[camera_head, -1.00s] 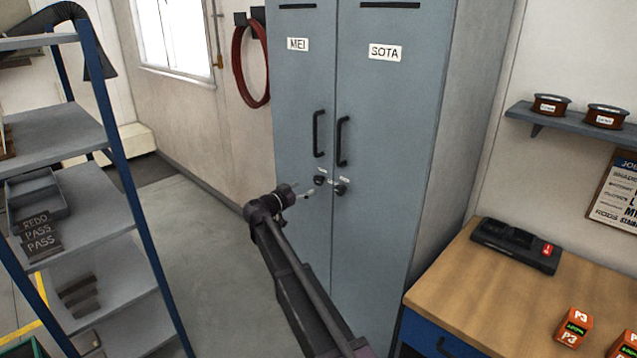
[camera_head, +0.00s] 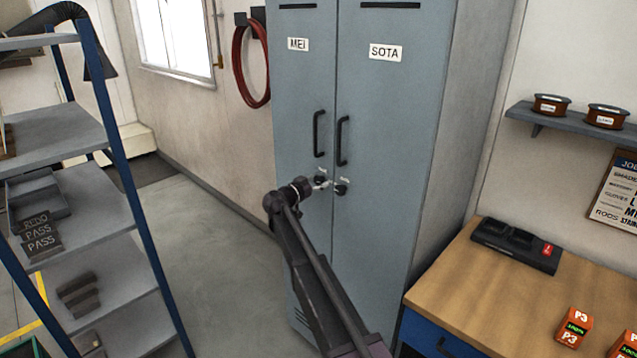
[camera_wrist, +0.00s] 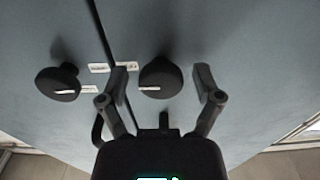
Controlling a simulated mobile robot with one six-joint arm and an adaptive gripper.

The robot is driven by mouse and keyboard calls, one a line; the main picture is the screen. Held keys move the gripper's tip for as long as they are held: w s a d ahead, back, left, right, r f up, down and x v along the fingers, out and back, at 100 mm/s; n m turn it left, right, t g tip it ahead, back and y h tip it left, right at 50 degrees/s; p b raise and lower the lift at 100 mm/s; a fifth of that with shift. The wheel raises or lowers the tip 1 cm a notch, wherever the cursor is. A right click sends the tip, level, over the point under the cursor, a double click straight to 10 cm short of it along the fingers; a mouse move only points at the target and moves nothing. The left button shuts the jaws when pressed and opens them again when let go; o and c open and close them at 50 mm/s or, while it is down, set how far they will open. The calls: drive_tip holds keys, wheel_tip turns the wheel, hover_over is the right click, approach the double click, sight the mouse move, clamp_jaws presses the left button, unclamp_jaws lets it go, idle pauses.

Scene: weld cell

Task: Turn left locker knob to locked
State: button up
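The left locker's knob (camera_head: 320,179) is dark and round, low on the door marked MEI. In the wrist view this knob (camera_wrist: 160,78) sits between the two fingertips of my gripper (camera_wrist: 160,88). The fingers are spread, with a gap showing on each side of the knob. A white mark on the knob lies roughly level in that view. In the head view my gripper (camera_head: 318,185) is at the knob, and its fingers are small and partly blend with it. The right locker's knob (camera_head: 341,188) is close by; the wrist view shows this knob (camera_wrist: 58,84) outside the fingers.
The wrist view appears upside down. Two vertical handles (camera_head: 319,134) (camera_head: 342,141) stand above the knobs. A shelf rack (camera_head: 125,180) is at left. A wooden workbench (camera_head: 480,290) with a charger (camera_head: 515,245) is at right. The floor (camera_head: 200,230) left of the lockers is clear.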

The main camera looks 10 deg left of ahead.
drive_tip(key=c, duration=0.8)
drive_tip(key=shift+d, duration=0.1)
drive_tip(key=shift+c, duration=0.2)
drive_tip(key=shift+n, duration=0.3)
drive_tip(key=n, duration=0.3)
drive_tip(key=shift+n, duration=0.4)
drive_tip(key=n, duration=0.4)
drive_tip(key=shift+n, duration=0.3)
drive_tip(key=n, duration=0.4)
drive_tip(key=shift+n, duration=0.3)
drive_tip(key=shift+r+n, duration=0.1)
drive_tip(key=shift+n, duration=2.1)
drive_tip(key=shift+s, duration=0.1)
